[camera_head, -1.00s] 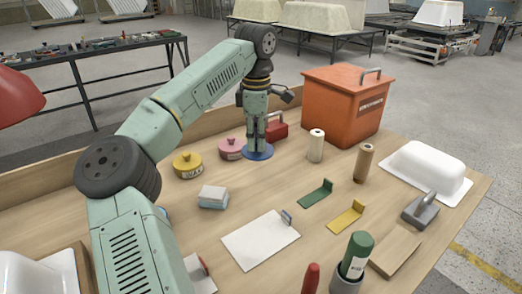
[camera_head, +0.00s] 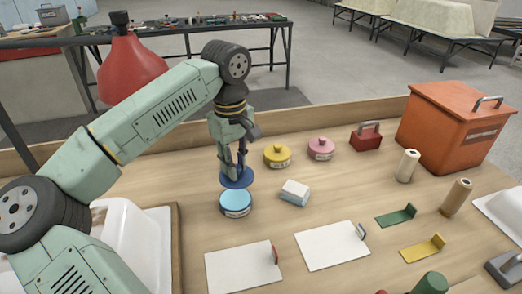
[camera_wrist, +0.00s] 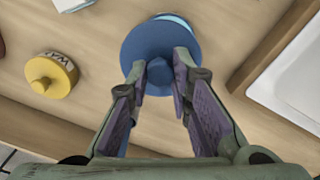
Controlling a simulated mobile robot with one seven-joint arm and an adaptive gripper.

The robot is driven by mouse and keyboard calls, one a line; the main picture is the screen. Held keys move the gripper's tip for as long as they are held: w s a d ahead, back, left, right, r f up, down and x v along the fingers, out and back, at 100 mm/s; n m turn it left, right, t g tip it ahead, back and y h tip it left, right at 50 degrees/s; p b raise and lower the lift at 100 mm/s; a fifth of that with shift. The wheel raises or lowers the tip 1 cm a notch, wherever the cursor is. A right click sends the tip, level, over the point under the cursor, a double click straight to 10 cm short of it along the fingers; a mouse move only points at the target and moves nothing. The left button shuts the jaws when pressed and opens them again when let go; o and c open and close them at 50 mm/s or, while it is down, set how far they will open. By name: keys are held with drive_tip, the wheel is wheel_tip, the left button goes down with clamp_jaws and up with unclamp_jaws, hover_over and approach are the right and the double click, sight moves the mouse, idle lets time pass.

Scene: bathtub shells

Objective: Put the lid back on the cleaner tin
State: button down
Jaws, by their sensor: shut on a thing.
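My gripper (camera_head: 239,172) is shut on the knob of a dark blue lid (camera_head: 237,179), which it holds level. In the wrist view my gripper (camera_wrist: 159,82) has the knob between its fingertips, and the lid (camera_wrist: 150,43) spreads out beneath them. A light blue round tin (camera_head: 235,206) with a label stands on the table just below the lid. In the head view a narrow gap seems to separate lid and tin. In the wrist view the lid hides most of the tin (camera_wrist: 177,20), and only a pale blue edge shows.
A yellow wax tin (camera_head: 278,156), a pink tin (camera_head: 321,149) and a small red box (camera_head: 366,136) stand behind to the right. A sponge-like block (camera_head: 294,192) is right of the tin. A white tub shell (camera_head: 125,245) lies at left.

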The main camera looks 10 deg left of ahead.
drive_tip(key=shift+s+a+f, duration=0.1)
drive_tip(key=shift+s+a, duration=0.2)
drive_tip(key=shift+f+b, duration=2.15)
drive_tip(key=shift+f, duration=1)
drive_tip(key=shift+f+b, duration=0.15)
drive_tip(key=shift+b, duration=0.45)
drive_tip(key=c, duration=1.4)
unclamp_jaws()
drive_tip(key=shift+o, duration=0.2)
drive_tip(key=o, duration=0.5)
